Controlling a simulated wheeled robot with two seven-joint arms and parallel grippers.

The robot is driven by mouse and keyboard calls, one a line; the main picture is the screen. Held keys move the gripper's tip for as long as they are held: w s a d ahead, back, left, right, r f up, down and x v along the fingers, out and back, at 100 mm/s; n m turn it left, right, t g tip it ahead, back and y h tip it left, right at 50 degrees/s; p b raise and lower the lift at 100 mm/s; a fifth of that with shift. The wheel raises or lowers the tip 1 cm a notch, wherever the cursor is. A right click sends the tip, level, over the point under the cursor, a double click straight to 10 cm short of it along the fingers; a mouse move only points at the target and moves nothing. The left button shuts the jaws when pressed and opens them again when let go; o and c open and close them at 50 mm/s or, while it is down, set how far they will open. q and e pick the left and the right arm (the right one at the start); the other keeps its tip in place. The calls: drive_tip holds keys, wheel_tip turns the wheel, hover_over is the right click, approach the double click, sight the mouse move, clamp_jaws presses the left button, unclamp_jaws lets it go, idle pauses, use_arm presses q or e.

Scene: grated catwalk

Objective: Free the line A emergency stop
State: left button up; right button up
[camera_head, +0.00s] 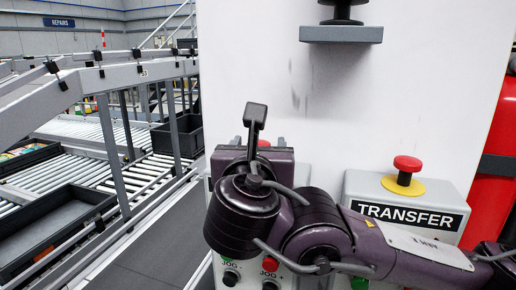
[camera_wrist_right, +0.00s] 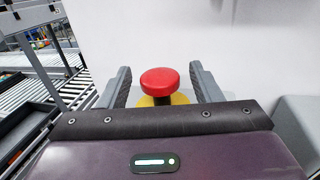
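A red mushroom button (camera_wrist_right: 158,82) on a yellow collar (camera_wrist_right: 147,101) stands between the two fingers of my right gripper (camera_wrist_right: 159,76) in the right wrist view. The fingers are spread, with a gap on each side of the button. In the head view only a sliver of this red button (camera_head: 264,143) shows behind my right gripper (camera_head: 250,157), and its box label is hidden, so I cannot read whether it is line A. A second red button (camera_head: 407,164) on a yellow collar sits on a box labelled TRANSFER (camera_head: 408,216). My left gripper is not in view.
Jog buttons, one black (camera_head: 230,278) and one red (camera_head: 270,264), sit below my right arm. A white panel (camera_head: 400,100) rises behind, with a grey ledge (camera_head: 341,34) above. A red cylinder (camera_head: 500,150) stands right. Roller conveyors with dark trays (camera_head: 60,225) lie left.

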drive_tip(key=shift+f, duration=0.1)
drive_tip(key=s, duration=0.7)
drive_tip(key=shift+s+a, duration=0.4)
